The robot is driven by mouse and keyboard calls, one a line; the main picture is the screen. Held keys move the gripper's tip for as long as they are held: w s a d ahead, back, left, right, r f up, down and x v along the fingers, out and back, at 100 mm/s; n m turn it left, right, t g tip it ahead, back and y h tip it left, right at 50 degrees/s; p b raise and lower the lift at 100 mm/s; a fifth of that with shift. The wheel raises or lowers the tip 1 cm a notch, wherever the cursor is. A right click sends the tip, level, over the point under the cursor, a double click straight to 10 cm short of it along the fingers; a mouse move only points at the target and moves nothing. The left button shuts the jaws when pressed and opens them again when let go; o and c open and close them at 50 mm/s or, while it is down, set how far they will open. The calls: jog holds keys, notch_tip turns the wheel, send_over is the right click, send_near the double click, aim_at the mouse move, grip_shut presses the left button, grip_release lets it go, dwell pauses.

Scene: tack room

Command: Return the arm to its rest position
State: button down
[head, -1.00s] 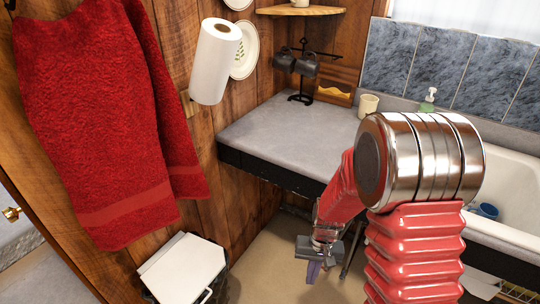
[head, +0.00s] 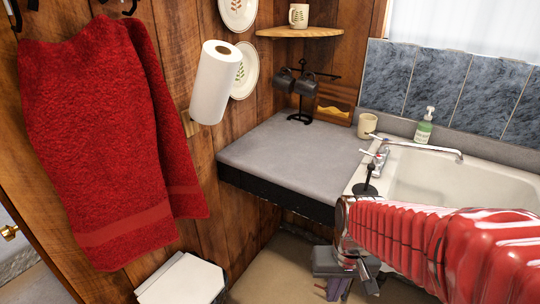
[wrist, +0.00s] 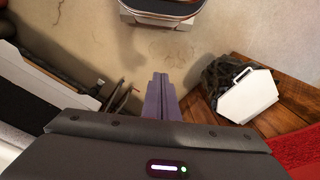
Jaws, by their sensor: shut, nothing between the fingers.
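My gripper (head: 336,288) hangs low over the beige floor in the head view, in front of the grey counter. My red ribbed arm reaches it from the right edge of the picture. In the wrist view, the two purple-grey fingers of my gripper (wrist: 160,82) lie together and point away over the floor. Nothing is between them.
The grey counter (head: 290,155) stands behind the gripper, with a white sink (head: 435,185) and faucet to its right. A white-lidded bin (wrist: 248,95) and red towel (head: 110,150) are at the left in the head view. Open floor (wrist: 75,35) lies ahead.

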jog(key=s+r+t, duration=0.2)
jog(key=r, duration=0.5)
jog(key=s+d+r+t, duration=0.1)
jog(key=s+r+t, duration=0.2)
jog(key=r, duration=0.3)
jog(key=shift+s+r, duration=0.25)
jog(key=shift+r, duration=0.1)
